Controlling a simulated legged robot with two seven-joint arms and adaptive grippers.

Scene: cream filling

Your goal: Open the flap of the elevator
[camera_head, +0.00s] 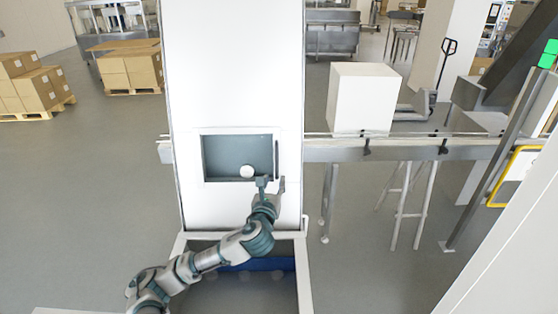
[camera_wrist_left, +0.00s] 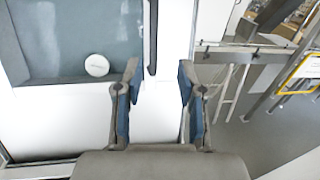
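The elevator (camera_head: 235,60) is a tall white column in the middle of the head view. A dark vertical handle (camera_head: 276,158) stands at the flap's right edge; in the left wrist view the handle (camera_wrist_left: 151,38) shows ahead of the fingers. My left gripper (camera_head: 271,185) is open and empty just below the handle, and its parted fingers also show in the left wrist view (camera_wrist_left: 158,85). The flap looks shut. My right gripper is out of view.
A conveyor (camera_head: 420,148) runs right from the elevator, with a white box (camera_head: 363,98) by it. Below the flap is an open white frame (camera_head: 302,275) with a dark blue interior. Cartons on pallets (camera_head: 30,85) stand far left. The grey floor at left is clear.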

